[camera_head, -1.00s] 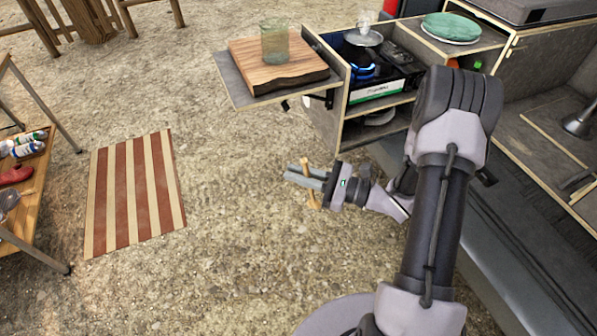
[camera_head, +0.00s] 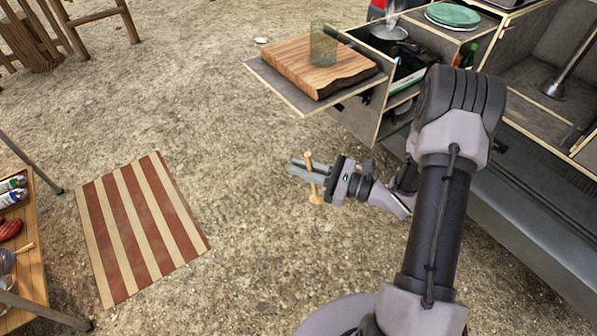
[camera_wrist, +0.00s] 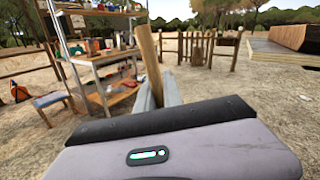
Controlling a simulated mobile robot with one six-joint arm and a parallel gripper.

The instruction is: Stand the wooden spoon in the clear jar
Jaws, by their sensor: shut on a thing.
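The clear jar (camera_head: 323,44) is a greenish, see-through cylinder. It stands upright on the wooden cutting board (camera_head: 300,62) on the van's pull-out shelf. My gripper (camera_head: 305,172) is shut on the wooden spoon (camera_head: 309,160) and holds it roughly upright, above the gravel and apart from the shelf. The spoon's ends stick out above and below the fingers. In the wrist view the spoon (camera_wrist: 149,62) rises between the fingers; its lower part is hidden there. The jar is not in the wrist view.
A pot (camera_head: 389,30) stands on the stove right of the board, and a green-topped plate (camera_head: 453,15) is beyond it. A striped mat (camera_head: 142,228) lies on the ground. A wooden table (camera_head: 25,255) with several items is at left.

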